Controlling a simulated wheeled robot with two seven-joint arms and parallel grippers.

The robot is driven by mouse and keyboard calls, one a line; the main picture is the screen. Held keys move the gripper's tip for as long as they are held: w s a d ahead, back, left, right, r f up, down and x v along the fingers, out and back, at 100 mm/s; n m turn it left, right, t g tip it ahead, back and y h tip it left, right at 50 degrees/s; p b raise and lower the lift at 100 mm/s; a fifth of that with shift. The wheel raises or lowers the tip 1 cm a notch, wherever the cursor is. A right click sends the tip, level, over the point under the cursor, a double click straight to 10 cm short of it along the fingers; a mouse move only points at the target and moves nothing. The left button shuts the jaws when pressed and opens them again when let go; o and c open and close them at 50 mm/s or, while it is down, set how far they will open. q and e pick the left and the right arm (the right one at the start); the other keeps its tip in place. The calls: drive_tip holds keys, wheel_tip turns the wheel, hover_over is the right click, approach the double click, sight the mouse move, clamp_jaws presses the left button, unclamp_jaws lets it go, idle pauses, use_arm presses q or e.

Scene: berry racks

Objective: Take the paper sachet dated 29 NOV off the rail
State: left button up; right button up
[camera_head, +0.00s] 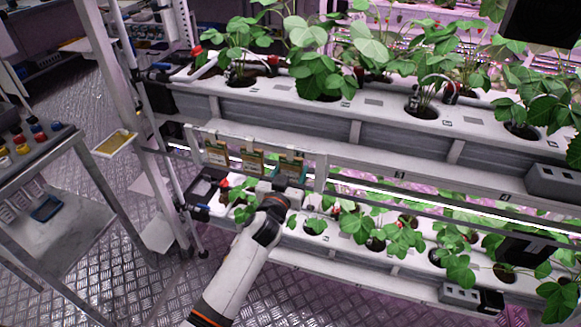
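Three small paper sachets hang side by side on a rail (240,140) along the front of the planter rack: a left one (216,153), a middle one (252,161) and a right one (290,167) with a teal face. Their printing is too small to read, so I cannot tell which is dated 29 NOV. My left gripper (289,184) is just below and in front of the right sachet, close to its lower edge. Its fingers are small and partly hidden, so I cannot tell whether they touch the sachet or are open. My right gripper is not in view.
An upper white planter trough (330,107) with strawberry plants runs above the rail. A lower trough (345,262) with plants lies below my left gripper. A white post (118,80) stands left of the sachets.

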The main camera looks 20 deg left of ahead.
use_arm(q)
drive_tip(key=shift+r, duration=0.15)
drive_tip(key=shift+r+p, duration=0.6)
drive_tip(key=shift+p, duration=0.1)
drive_tip(key=shift+s, duration=0.1)
drive_tip(key=shift+s+p, duration=0.85)
drive_tip(key=shift+s, duration=1.4)
drive_tip(key=p, duration=0.1)
approach(290, 169)
drive_tip(key=shift+w, duration=0.9)
